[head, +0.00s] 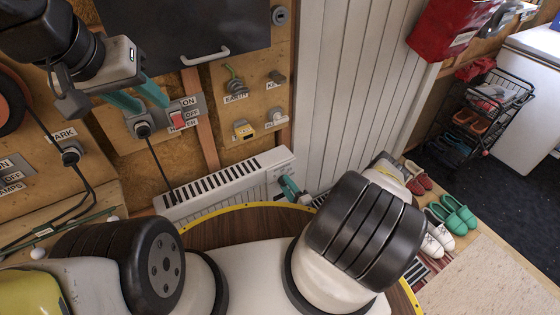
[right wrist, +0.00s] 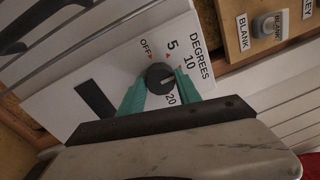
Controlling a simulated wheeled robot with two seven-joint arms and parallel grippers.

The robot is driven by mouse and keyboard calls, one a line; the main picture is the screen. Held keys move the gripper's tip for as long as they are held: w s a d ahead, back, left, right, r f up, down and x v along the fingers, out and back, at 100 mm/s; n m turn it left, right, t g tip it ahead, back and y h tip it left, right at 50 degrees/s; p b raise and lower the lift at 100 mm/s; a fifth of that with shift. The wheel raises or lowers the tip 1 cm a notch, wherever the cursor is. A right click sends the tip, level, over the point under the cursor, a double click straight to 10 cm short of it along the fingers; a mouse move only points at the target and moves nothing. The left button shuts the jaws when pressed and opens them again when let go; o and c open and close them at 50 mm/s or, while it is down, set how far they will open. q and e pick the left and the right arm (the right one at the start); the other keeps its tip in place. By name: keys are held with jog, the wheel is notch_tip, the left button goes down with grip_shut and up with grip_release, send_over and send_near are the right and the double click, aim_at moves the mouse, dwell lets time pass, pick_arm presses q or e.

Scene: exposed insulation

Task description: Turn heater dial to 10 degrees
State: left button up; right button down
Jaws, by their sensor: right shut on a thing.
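The white heater (head: 222,188) stands low against the wall in the head view. In the right wrist view its panel carries a dark round dial (right wrist: 159,77), with OFF, 5, 10 and 20 printed around it under DEGREES. A pale line on the dial points right, seemingly between 10 and 20. My right gripper (right wrist: 160,92) has its teal fingers on either side of the dial, shut on it. In the head view the right gripper (head: 288,188) is at the heater's right end, and its arm hides part of it. My left gripper (head: 138,97) is open and empty, near the heater switch.
A wooden board with a red switch (head: 178,118) and plugged cables is by my left gripper. Shoes (head: 452,213) and a black rack (head: 490,110) stand at the right. A BLANK knob (right wrist: 268,26) is near the heater panel.

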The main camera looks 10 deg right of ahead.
jog(key=c, duration=0.8)
grip_release()
jog(key=shift+c, duration=0.2)
jog(key=shift+s, duration=0.1)
jog(key=v, duration=0.7)
jog(key=shift+s+d, duration=0.15)
jog(key=shift+s, duration=0.2)
jog(key=shift+w+f, duration=0.1)
